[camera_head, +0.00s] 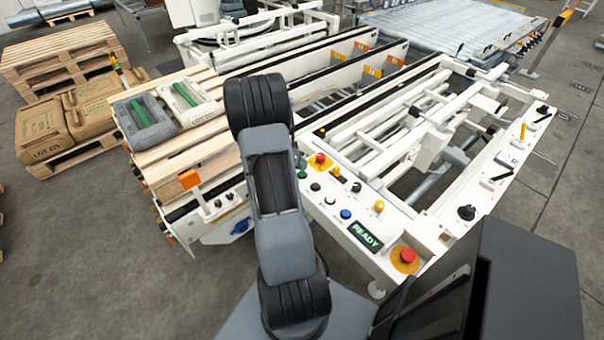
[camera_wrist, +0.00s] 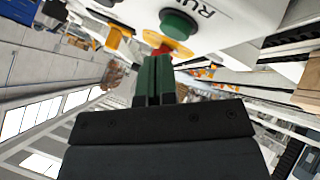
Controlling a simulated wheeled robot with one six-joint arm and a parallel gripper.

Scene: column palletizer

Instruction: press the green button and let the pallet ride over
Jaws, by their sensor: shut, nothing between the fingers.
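In the wrist view, the round green button (camera_wrist: 180,24) sits on a white panel beside lettering that starts "RU". My gripper (camera_wrist: 154,58) is shut and empty, its dark green fingers pointing toward the panel. The fingertips appear below the button in the picture, overlapping the red knob with a yellow base (camera_wrist: 165,50). The gap to the panel is hard to judge. In the head view, my arm hides most of my gripper.
The white control panel frame (camera_head: 335,222) carries a lit READY display (camera_head: 366,236), a red stop button (camera_head: 407,256) and a blue button (camera_head: 346,214). White conveyor rails (camera_head: 345,130) lie beyond my arm. Brown bags (camera_head: 42,125) on another pallet stand at left. Grey floor is clear at lower left.

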